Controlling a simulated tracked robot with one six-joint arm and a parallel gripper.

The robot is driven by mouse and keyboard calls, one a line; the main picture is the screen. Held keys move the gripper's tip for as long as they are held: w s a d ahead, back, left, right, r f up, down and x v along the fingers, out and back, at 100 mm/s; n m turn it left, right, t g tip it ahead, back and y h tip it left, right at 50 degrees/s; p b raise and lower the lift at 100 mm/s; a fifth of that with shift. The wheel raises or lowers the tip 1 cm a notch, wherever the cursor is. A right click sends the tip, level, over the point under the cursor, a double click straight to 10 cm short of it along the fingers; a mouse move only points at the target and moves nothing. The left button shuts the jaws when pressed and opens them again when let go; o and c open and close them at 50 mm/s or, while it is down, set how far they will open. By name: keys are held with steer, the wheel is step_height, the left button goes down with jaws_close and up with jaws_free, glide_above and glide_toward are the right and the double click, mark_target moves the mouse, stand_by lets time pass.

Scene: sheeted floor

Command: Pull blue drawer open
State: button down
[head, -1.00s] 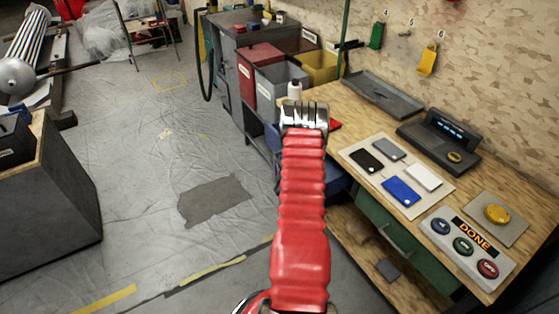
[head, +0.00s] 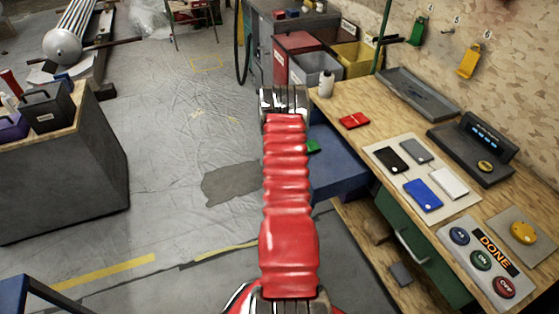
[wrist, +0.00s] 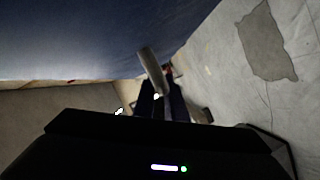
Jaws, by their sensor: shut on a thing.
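The blue drawer (head: 342,165) sticks out from under the left part of the workbench in the head view, pulled open, with a small green thing (head: 313,146) showing inside. My arm hides its left side and front. In the wrist view, the dark blue drawer front (wrist: 90,40) fills the upper left, with a pale bar handle (wrist: 150,65) standing off it. My gripper (wrist: 161,88) is shut on the handle. The gripper's fingers are hidden in the head view behind my red-sleeved arm.
A green drawer (head: 415,245) sits below the bench (head: 350,99) to the right of the blue one. Phone-like slabs, a red item (head: 354,120) and a button panel (head: 481,259) lie on top. The sheeted floor (head: 175,150) left of my arm is clear.

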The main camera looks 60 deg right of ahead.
steer(key=shift+s+a+f, duration=0.1)
steer(key=shift+f, duration=0.15)
steer(key=c, duration=1.8)
jaws_free()
steer(key=shift+r, duration=0.1)
steer(key=shift+c, duration=0.2)
steer(key=shift+r, duration=0.1)
steer(key=v, duration=1.3)
steer(key=shift+s+a, duration=0.15)
steer(key=shift+a, duration=0.1)
